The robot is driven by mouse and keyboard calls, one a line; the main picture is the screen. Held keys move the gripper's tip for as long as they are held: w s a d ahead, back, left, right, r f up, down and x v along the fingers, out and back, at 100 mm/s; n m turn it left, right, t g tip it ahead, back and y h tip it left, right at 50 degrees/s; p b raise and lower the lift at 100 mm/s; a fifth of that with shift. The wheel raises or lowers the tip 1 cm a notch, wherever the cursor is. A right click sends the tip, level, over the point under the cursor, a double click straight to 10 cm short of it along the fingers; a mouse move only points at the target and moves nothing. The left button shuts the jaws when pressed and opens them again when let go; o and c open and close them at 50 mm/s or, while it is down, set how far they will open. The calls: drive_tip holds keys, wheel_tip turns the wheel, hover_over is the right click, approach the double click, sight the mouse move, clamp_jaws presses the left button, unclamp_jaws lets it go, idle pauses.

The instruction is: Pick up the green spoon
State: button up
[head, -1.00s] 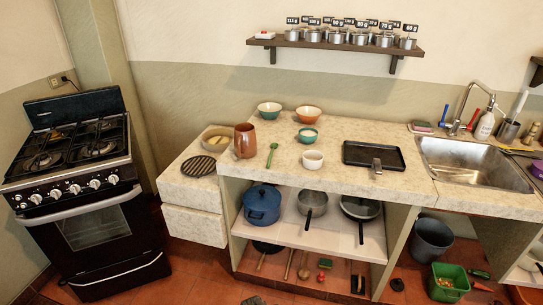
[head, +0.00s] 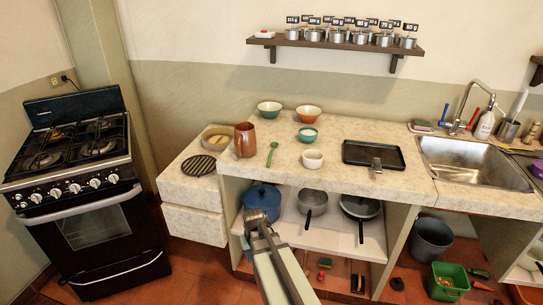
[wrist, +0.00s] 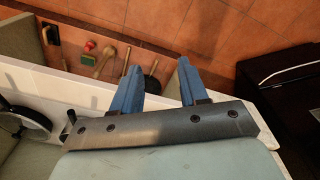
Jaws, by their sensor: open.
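The green spoon (head: 272,154) lies on the stone counter (head: 370,133) in the head view, right of a brown clay mug (head: 245,140) and left of a white cup (head: 312,159). It does not show in the wrist view. My gripper (wrist: 158,68) shows in the wrist view with two blue fingers spread apart and nothing between them. The fingers are over the floor near the white shelf edge, away from the spoon. In the head view my arm rises from the bottom in front of the lower shelf; the fingers cannot be made out there.
The blue pot (head: 261,197) on the lower shelf is partly hidden by my arm. The stove (head: 85,190) stands at left. Wooden-handled utensils (wrist: 105,62) are below.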

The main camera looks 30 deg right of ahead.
drive_tip(key=w+d+r+m+t+h, duration=0.1)
drive_tip(key=w+d+r, duration=0.45)
drive_tip(key=r, duration=0.75)
drive_tip(key=w+d+r+m+t+h, duration=0.15)
drive_tip(key=w+d+r, duration=0.35)
drive_tip(key=r, duration=0.8)
drive_tip(key=w+d+r+t, duration=0.2)
drive_tip(key=w+d+r, duration=0.35)
drive_tip(key=r, duration=0.85)
drive_tip(key=m+g, duration=0.2)
drive_tip(key=m, duration=0.1)
hover_over(269, 161)
drive_tip(key=s+a, duration=0.1)
drive_tip(key=s, duration=0.1)
wheel_tip(269, 161, down, 9)
drive_tip(key=shift+w+a+f, duration=0.1)
drive_tip(key=shift+w+f, duration=0.05)
drive_tip(key=shift+a+x, duration=0.2)
drive_tip(key=shift+x, duration=2.4)
drive_tip(key=shift+f, duration=0.15)
clamp_jaws()
